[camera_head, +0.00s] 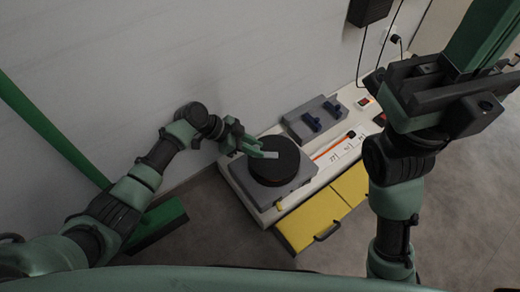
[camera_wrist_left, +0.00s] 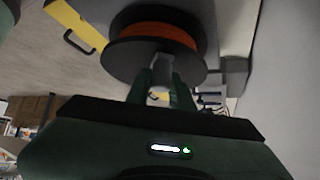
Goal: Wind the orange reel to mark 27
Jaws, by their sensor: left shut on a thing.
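The reel (camera_head: 274,163) shows in the head view as a dark round disc on a grey block on the white bench. In the left wrist view its orange winding (camera_wrist_left: 160,35) shows between dark flanges. My left gripper (camera_head: 254,150) is at the reel's top, shut on its light grey handle (camera_head: 266,155). The handle (camera_wrist_left: 161,70) also shows between the green fingers in the left wrist view. An orange strip (camera_head: 332,146) runs right of the reel beside white mark cards (camera_head: 346,149), whose figures are too small to read surely. My right gripper (camera_head: 485,35) is raised at the upper right, away from the bench.
A grey block with two blue levers (camera_head: 312,118) stands behind the strip. Yellow drawer fronts (camera_head: 312,222) with a dark handle face the front. A red switch (camera_head: 364,102) is at the bench's far end. A wall rises behind; grey floor is free in front.

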